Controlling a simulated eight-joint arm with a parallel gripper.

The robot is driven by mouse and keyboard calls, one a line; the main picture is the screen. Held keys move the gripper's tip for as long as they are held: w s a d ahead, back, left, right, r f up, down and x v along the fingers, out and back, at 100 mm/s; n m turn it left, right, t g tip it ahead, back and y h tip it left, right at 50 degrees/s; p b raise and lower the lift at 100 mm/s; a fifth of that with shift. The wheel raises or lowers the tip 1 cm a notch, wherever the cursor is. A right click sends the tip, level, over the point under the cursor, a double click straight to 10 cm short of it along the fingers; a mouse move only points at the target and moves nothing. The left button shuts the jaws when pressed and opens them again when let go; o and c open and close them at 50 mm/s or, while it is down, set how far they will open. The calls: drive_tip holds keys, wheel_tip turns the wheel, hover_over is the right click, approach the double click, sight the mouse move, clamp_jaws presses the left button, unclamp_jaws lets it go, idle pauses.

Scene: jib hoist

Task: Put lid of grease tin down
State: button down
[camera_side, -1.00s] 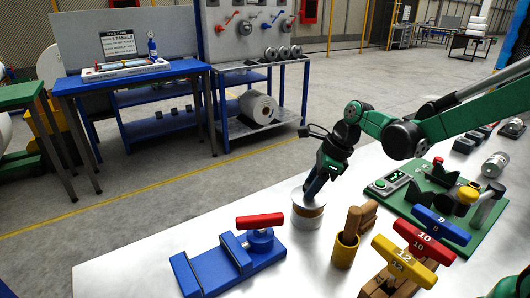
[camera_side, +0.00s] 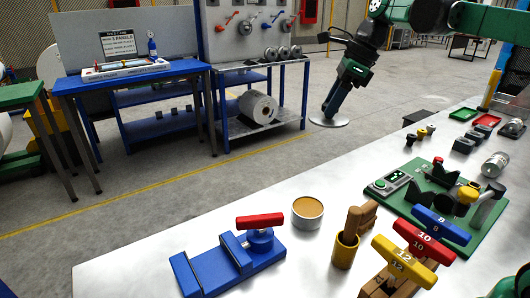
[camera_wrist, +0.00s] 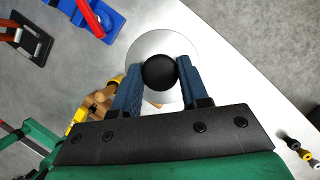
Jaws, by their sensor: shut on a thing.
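The lid (camera_side: 329,119) is a flat silvery disc with a dark round knob. My gripper (camera_side: 330,106) is shut on the knob and holds the lid up in the air, clear of the tin. In the wrist view the blue fingers of my gripper (camera_wrist: 158,75) sit on both sides of the black knob, and the lid (camera_wrist: 146,48) shows beneath it. The grease tin (camera_side: 307,212) stands open on the metal bench, with tan grease in it. In the wrist view the lid hides most of what lies below it.
A blue vise with a red handle (camera_side: 259,220) is left of the tin. A yellow cup with a wooden tool (camera_side: 346,245) and numbered T-handles (camera_side: 412,243) stand at its right. A green fixture board (camera_side: 440,195) lies further right. The bench (camera_side: 210,212) is bare behind the vise.

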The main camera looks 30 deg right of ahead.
drive_tip(key=d+f, duration=0.3)
drive_tip(key=d, duration=0.2)
drive_tip(key=f, duration=1.4)
drive_tip(key=shift+w+f, duration=0.35)
drive_tip(key=shift+w, duration=0.05)
drive_tip(key=shift+f, duration=2.1)
drive_tip(key=shift+f, duration=0.15)
drive_tip(key=shift+c, duration=2.2)
unclamp_jaws()
